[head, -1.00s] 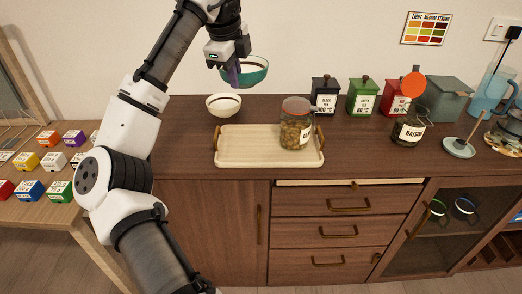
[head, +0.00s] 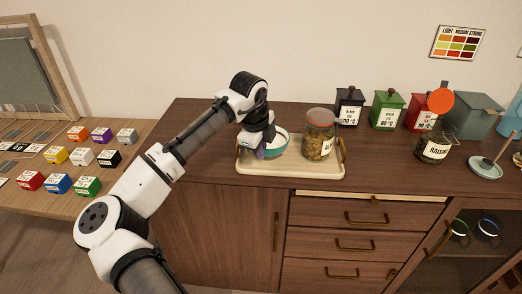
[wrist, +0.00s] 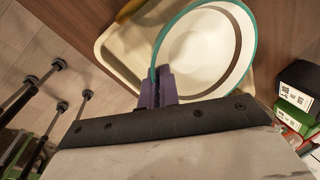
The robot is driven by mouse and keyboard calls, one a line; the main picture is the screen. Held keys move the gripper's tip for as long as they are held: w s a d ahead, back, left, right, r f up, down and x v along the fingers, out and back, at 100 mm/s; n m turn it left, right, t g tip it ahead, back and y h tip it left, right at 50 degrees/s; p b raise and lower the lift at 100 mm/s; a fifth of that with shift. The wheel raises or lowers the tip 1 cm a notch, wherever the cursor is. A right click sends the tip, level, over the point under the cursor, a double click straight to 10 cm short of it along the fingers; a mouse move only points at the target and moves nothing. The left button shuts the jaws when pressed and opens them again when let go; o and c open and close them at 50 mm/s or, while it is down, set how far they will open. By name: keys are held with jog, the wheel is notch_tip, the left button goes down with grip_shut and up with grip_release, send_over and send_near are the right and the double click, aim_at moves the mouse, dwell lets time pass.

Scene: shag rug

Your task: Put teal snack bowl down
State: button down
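The teal snack bowl (head: 281,142), teal outside and pale inside with a dark band, is at the left part of the light wooden tray (head: 300,171). It looks roughly level and on or just above the tray; I cannot tell if its base touches. My gripper (head: 262,152) points down at the bowl's left side. In the wrist view, its purple fingers (wrist: 161,82) are closed at the rim of the bowl (wrist: 210,45). The tray (wrist: 118,45) shows beneath the bowl. My arm hides part of the bowl in the head view.
A lidded glass jar (head: 319,137) stands on the tray, right of the bowl. Black (head: 348,107), green (head: 388,111) and red (head: 424,112) canisters and a raisin jar (head: 434,148) stand further right. Small coloured boxes (head: 82,157) fill the left table.

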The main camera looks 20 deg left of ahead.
jog(key=shift+f, duration=0.4)
jog(key=shift+f, duration=0.1)
jog(key=c, duration=1.6)
grip_release()
jog(key=shift+c, duration=0.2)
jog(key=b+v, duration=0.1)
jog(key=v, duration=1.1)
jog(key=shift+b, duration=0.35)
